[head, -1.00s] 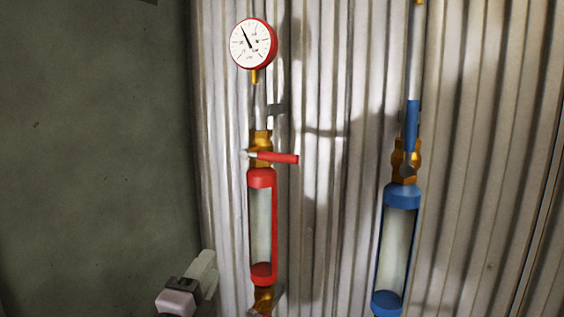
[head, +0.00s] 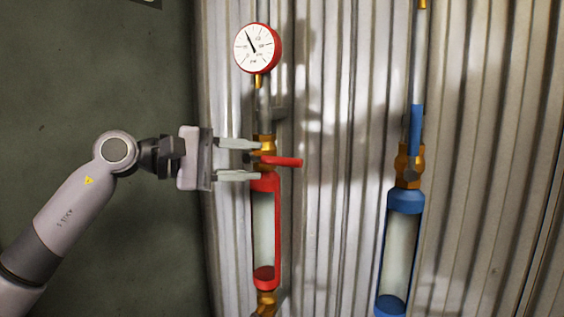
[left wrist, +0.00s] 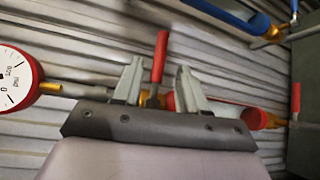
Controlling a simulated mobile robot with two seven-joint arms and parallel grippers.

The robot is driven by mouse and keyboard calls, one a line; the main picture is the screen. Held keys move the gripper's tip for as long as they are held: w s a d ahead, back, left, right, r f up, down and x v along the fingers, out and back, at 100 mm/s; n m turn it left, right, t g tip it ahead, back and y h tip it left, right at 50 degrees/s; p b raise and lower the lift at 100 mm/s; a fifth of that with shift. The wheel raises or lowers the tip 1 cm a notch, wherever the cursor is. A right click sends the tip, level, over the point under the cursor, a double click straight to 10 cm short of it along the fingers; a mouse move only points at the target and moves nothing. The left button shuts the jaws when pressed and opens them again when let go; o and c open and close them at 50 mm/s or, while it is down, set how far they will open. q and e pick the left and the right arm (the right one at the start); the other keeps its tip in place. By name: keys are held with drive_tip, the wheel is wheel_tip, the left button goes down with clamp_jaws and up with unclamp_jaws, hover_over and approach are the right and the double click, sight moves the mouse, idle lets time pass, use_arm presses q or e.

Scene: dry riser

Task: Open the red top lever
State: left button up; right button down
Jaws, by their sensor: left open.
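The red top lever (head: 283,161) sticks out to the right from a brass valve (head: 264,145) above the red-framed sight tube (head: 264,229). It lies roughly level, across the pipe. My left gripper (head: 240,160) comes in from the left with its fingers open, one above and one below the lever's pivot end. In the left wrist view the lever (left wrist: 159,58) stands between the two open fingers (left wrist: 158,86), with a gap on both sides. I cannot tell whether a finger touches the valve. My right gripper is not in view.
A red-rimmed gauge (head: 257,48) sits above the valve. To the right is a blue-framed tube (head: 399,250) with an upright blue lever (head: 416,130). A second red lever (left wrist: 295,101) shows in the left wrist view. Corrugated metal (head: 340,220) lies behind; a dark green wall (head: 80,80) is at left.

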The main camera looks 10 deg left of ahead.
sight(277, 162)
use_arm(q)
drive_tip(key=shift+w, duration=0.2)
drive_tip(key=p+x, duration=0.2)
drive_tip(key=x, duration=0.4)
drive_tip(key=shift+w+d+f, duration=0.15)
drive_tip(key=shift+w+d, duration=0.05)
drive_tip(key=shift+d, duration=0.15)
clamp_jaws()
